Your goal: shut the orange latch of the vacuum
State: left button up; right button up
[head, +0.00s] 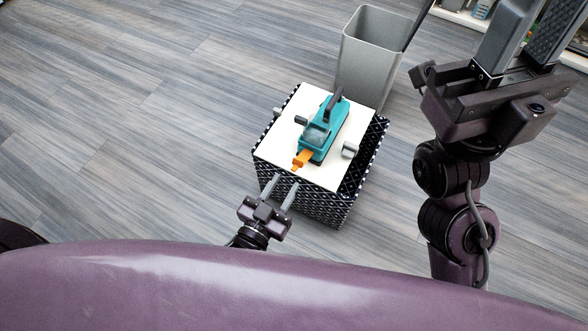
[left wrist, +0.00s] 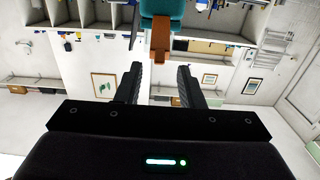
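The vacuum (head: 325,129) is a teal hand-held unit with a dark handle, lying on a white board on top of a box. Its orange latch (head: 303,159) sticks out from the end nearest me. My left gripper (head: 286,180) is open and empty, just short of the latch, at the near edge of the board. In the left wrist view the latch (left wrist: 161,42) hangs below the teal body (left wrist: 161,8), beyond and between the two open fingertips (left wrist: 160,68). My right gripper (head: 530,38) is raised at the upper right, its fingers apart and their tips out of frame.
The white board (head: 288,125) has small grey knobs (head: 349,149) at its sides. It rests on a black-and-white patterned box (head: 325,208). A grey bin (head: 368,55) stands behind it. The wood floor to the left is clear.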

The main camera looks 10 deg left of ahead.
aim_at(293, 171)
pick_arm(q)
jog(key=b+x, duration=0.2)
jog(key=x, duration=0.6)
jog(key=shift+r+b, duration=0.2)
jog(key=shift+b, duration=0.15)
grip_shut()
